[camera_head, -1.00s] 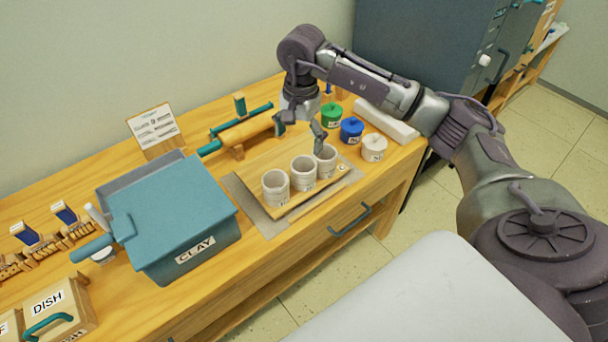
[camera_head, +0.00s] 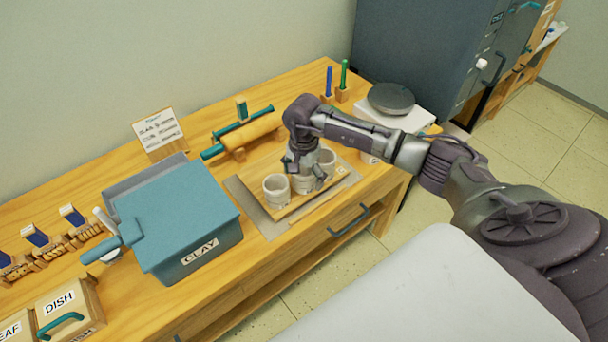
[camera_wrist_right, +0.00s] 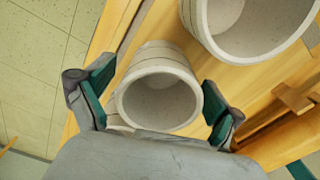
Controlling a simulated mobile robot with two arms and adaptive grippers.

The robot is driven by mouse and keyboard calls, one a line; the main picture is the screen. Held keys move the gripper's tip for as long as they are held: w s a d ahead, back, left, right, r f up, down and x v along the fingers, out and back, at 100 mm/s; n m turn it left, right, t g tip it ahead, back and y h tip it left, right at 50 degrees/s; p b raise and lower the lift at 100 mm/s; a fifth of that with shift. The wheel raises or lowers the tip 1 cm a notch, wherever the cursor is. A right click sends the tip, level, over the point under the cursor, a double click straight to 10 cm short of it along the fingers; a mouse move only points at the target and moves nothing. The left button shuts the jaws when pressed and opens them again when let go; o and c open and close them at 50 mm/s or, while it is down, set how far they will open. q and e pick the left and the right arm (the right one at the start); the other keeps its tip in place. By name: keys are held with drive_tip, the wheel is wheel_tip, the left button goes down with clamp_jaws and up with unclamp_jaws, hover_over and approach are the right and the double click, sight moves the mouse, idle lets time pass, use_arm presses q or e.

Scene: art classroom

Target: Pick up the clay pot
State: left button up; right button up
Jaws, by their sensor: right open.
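Three pale grey clay pots stand in a row on a wooden board (camera_head: 247,184): a left one (camera_head: 277,190), a middle one (camera_head: 303,185) and a right one (camera_head: 328,159). My right gripper (camera_head: 305,172) points down over the middle pot and partly hides it. A second pot (camera_wrist_right: 215,42) shows at the upper right of that view. My left gripper is not in view.
A teal clay bin (camera_head: 190,235) stands left of the board. A rolling pin (camera_head: 250,131) lies behind it. A grey round-topped scale (camera_head: 391,98) stands at the back right. My arm mostly hides the small jars right of the pots. The dish box (camera_head: 62,305) is at the front left.

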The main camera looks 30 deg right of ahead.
drive_tip(key=shift+f, duration=0.3)
drive_tip(key=shift+r, duration=0.1)
drive_tip(key=c, duration=1.3)
